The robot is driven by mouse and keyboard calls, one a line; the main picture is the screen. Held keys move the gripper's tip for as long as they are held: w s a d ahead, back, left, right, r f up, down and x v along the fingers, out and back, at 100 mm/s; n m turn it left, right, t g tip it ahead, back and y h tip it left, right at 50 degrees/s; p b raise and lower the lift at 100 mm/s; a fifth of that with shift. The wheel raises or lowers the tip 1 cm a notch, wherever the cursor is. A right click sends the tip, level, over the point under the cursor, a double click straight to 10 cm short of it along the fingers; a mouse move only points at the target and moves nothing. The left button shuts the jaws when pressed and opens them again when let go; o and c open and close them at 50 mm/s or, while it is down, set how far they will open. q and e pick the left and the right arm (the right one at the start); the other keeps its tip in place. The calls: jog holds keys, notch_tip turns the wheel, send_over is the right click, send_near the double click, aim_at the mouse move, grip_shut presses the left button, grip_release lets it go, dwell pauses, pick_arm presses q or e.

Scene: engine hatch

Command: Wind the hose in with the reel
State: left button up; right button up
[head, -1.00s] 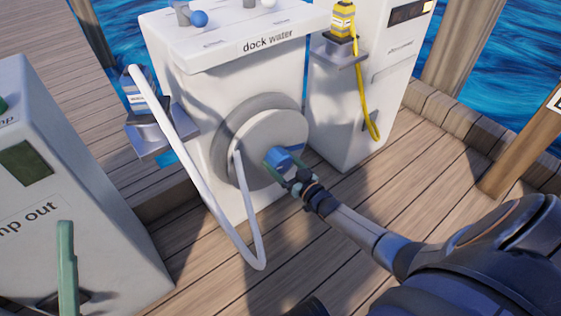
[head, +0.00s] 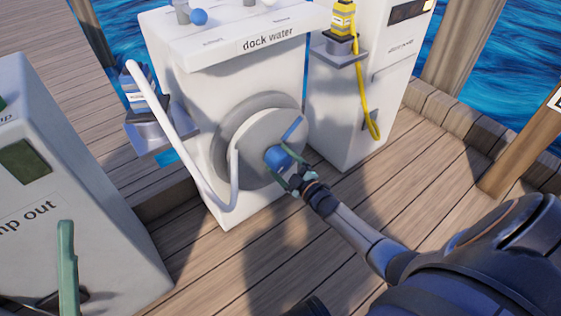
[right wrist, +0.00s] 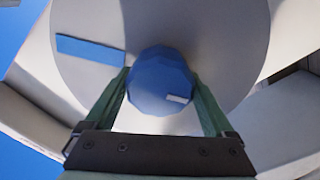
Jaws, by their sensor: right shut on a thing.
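The reel (head: 243,132) is a round grey-white drum on the front of the white "dock water" cabinet. A blue knob (head: 278,157) projects from its face, with a flat blue bar (head: 293,128) beside it. My right gripper (head: 299,172) is shut on the knob; the right wrist view shows its green fingers on either side of the knob (right wrist: 160,80). The white hose (head: 180,135) runs from the nozzle holder (head: 150,130) at left, down in a loop and up to the reel. An upright green piece (head: 66,265) at lower left looks like a finger of my left gripper.
The "pump out" cabinet (head: 45,190) stands at left. Another white cabinet (head: 360,100) with a yellow hose (head: 364,95) stands close on the right. A wooden post (head: 522,145) is at far right. Open dock planks (head: 230,265) lie in front; water is behind.

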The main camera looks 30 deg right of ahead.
jog(key=n+b, duration=0.1)
jog(key=n, duration=0.4)
jog(key=shift+s+f+n, duration=0.1)
jog(key=shift+n, duration=0.3)
jog(key=n, duration=0.4)
jog(key=shift+n, duration=0.4)
jog(key=o, duration=1.1)
